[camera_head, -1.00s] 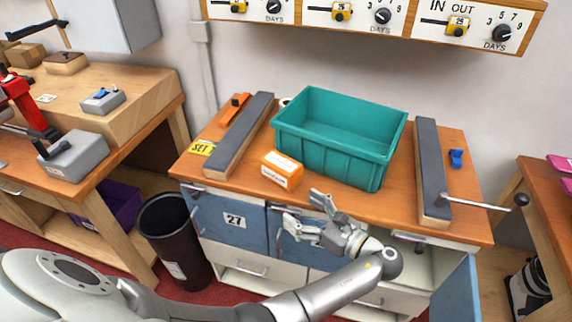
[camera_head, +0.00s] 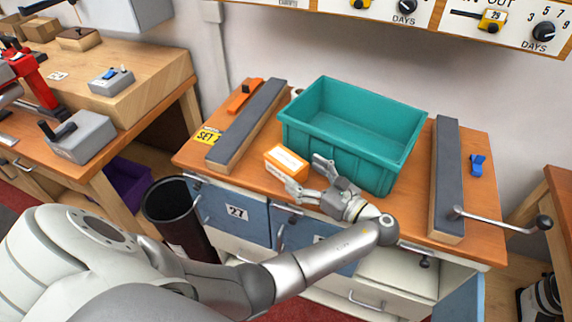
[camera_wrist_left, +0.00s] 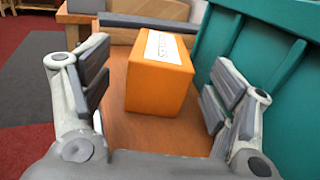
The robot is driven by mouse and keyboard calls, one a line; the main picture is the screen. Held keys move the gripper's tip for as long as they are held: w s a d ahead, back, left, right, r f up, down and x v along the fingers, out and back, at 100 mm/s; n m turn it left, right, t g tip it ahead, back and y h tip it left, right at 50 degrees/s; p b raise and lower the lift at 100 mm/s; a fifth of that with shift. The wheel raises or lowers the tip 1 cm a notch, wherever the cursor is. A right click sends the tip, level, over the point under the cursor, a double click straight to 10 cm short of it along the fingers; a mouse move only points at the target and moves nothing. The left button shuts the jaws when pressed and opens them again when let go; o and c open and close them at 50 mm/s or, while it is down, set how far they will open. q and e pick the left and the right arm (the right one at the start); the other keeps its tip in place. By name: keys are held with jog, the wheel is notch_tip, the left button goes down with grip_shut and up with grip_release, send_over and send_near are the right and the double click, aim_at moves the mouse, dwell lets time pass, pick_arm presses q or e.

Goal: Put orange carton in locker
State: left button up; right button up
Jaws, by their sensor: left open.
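The orange carton (camera_head: 287,163), with a white label on top, sits on the wooden bench top in front of the teal bin. My left gripper (camera_head: 308,176) is open at the carton's right front side. In the left wrist view the carton (camera_wrist_left: 160,78) stands ahead between the two open fingers (camera_wrist_left: 158,95), with space on both sides. The locker cabinet under the bench has a blue door marked 27 (camera_head: 236,211), which is closed. At the right, a locker compartment (camera_head: 398,268) stands open, its blue door (camera_head: 462,300) swung out. My right gripper is not seen.
The teal bin (camera_head: 352,152) stands close behind the carton and right of my gripper. Grey-topped bars (camera_head: 247,124) (camera_head: 447,175) lie on both sides of the bench. A metal lever (camera_head: 500,222) sticks out at the right. A black waste bin (camera_head: 172,205) stands at left.

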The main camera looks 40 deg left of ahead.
aim_at(292, 162)
pick_arm(q)
jog(key=a, duration=0.1)
jog(key=a+p, duration=0.1)
jog(key=a, duration=0.2)
jog(key=shift+w+a+r, duration=0.1)
jog(key=shift+w+a, duration=0.15)
jog(key=shift+w, duration=0.1)
jog(key=shift+w+a, duration=0.1)
jog(key=shift+a, duration=0.15)
jog(key=shift+d, duration=0.1)
jog(key=c, duration=1.3)
jog(key=shift+o, duration=0.2)
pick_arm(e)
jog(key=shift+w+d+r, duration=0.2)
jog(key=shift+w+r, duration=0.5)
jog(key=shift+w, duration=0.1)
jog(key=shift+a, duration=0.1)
pick_arm(q)
jog(key=shift+r, duration=0.55)
jog(key=s+d+r+p, duration=0.1)
jog(key=s+r, duration=1)
jog(key=s, duration=0.3)
jog(key=shift+d+r, duration=0.35)
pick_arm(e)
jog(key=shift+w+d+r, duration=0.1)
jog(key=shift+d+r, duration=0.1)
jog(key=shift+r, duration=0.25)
